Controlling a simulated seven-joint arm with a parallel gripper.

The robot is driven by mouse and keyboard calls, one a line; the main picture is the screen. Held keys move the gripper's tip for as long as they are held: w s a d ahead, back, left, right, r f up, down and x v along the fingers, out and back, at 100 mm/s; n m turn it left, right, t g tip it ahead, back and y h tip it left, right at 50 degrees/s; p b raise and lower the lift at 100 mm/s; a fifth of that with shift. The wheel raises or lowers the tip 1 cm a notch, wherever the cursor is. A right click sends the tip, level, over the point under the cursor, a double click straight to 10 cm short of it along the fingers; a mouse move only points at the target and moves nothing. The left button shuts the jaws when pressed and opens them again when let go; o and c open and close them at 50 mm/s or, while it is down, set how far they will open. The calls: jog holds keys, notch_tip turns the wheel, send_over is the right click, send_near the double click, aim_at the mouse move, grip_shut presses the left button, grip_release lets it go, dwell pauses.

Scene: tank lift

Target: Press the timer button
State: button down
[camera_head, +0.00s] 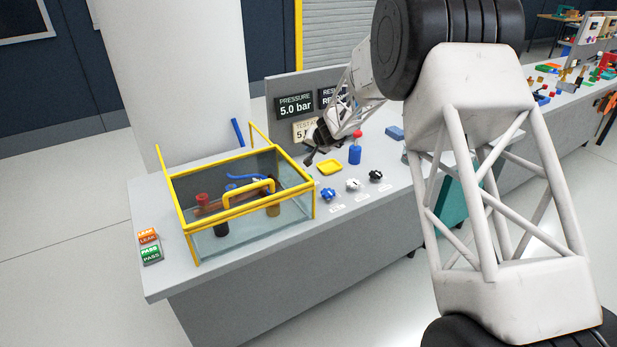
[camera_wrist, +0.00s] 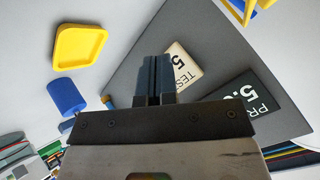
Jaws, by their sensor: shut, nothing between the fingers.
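No part is readably marked as a timer button, so I cannot tell which it is. Blue (camera_head: 328,194), white (camera_head: 352,185) and black (camera_head: 375,175) knobs stand in a row near the table's front edge; their labels are too small to read. A blue cylinder with a red top (camera_head: 355,152) stands behind them, and its blue body shows in the wrist view (camera_wrist: 66,96). My gripper (camera_head: 309,160) is shut and empty, between the display panel and the tank. In the wrist view its fingertips (camera_wrist: 155,60) are together, beside the beige "TEST" card (camera_wrist: 183,64).
The yellow-framed glass tank (camera_head: 188,232) with parts inside stands left of my gripper. A yellow tray (camera_head: 329,167) lies close by. The grey panel carries a dark pressure display (camera_head: 295,104) reading 5.0 bar. LEAK (camera_head: 147,236) and PASS (camera_head: 150,254) tags lie at the left edge.

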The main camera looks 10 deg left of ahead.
aim_at(310, 176)
jog(key=shift+f, duration=4.3)
jog(key=shift+f, duration=0.25)
jog(key=shift+f, duration=0.2)
jog(key=shift+f, duration=0.55)
jog(key=shift+r, duration=0.95)
jog(key=shift+r, duration=0.1)
dwell(0.3)
jog(key=shift+r, duration=2.4)
